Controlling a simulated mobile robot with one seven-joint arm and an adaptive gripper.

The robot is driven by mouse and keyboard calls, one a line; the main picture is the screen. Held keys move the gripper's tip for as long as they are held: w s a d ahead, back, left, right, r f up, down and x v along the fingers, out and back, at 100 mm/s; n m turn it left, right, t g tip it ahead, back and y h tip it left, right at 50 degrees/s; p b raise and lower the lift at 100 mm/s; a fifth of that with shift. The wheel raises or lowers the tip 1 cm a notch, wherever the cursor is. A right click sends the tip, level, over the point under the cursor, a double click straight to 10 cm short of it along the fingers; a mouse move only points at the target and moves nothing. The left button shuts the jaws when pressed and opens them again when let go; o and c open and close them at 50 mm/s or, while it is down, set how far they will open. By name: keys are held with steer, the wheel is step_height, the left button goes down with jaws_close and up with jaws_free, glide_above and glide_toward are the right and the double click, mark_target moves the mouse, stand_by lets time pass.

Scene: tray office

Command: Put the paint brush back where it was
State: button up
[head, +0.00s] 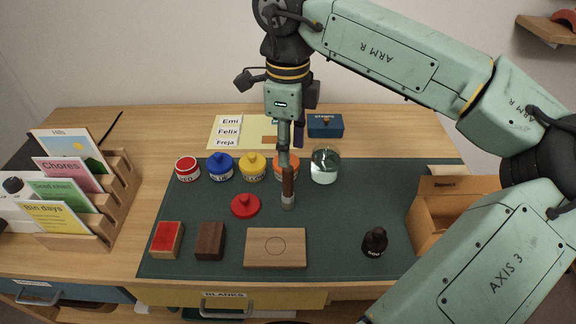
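The paint brush (288,182) has a brown handle and a greyish lower end, and is about upright over the green mat (335,210). My gripper (284,158) is seen edge-on, pointing down, with the brush extending below its fingertips; it looks shut on the upper handle. I cannot tell whether the brush's lower end touches the mat. The orange paint jar (279,170) is partly hidden behind the gripper and brush. A clear glass jar (324,168) stands just right of it.
Yellow (252,169), blue (221,168) and red (187,171) jars stand left. A red lid (245,206) lies nearby. A wooden board (275,258), two blocks, a dark bottle (374,243) and an open box (436,231) surround the mat's front. A card rack (118,180) stands left.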

steer(key=shift+r, duration=1.65)
